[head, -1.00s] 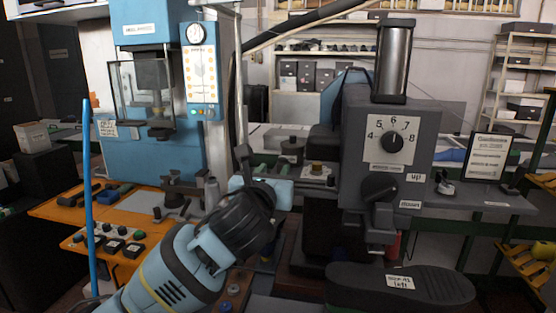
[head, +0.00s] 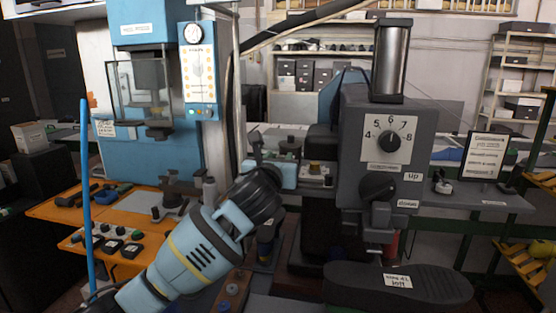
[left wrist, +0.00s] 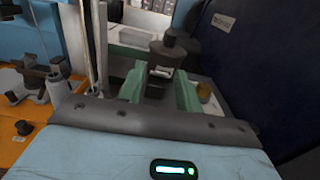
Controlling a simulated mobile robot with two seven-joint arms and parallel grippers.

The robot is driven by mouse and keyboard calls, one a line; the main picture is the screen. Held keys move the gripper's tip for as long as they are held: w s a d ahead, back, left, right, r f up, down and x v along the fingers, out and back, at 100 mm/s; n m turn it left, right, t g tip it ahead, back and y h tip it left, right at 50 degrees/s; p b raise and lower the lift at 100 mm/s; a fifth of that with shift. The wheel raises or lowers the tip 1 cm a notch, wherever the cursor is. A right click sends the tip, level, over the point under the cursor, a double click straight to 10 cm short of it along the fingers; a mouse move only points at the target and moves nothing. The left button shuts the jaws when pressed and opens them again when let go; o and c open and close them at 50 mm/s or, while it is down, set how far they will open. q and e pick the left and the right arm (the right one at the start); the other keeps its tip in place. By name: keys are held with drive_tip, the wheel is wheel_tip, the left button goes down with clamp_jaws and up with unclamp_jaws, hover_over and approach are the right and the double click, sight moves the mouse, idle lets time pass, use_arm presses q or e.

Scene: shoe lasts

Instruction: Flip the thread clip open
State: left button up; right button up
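My left gripper (head: 286,160) reaches in from the lower left in the head view, at the left side of the grey machine. In the left wrist view its two green fingers (left wrist: 160,84) stand apart. A dark round-topped piece with a shiny metal part (left wrist: 163,72) shows between or just beyond the fingers; contact cannot be told. A dark knob-like top (head: 290,146) shows beyond the gripper in the head view. I cannot tell which part, if any, is the thread clip. My right gripper is not in view.
The grey machine (head: 350,150) with a numbered dial stands close on the right. A dark sole-shaped piece (head: 440,285) lies below it. A blue press (head: 150,150) and an orange bench (head: 60,207) are at left. A brass-coloured knob (left wrist: 204,92) is right of the fingers.

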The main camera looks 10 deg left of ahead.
use_arm(q)
clamp_jaws()
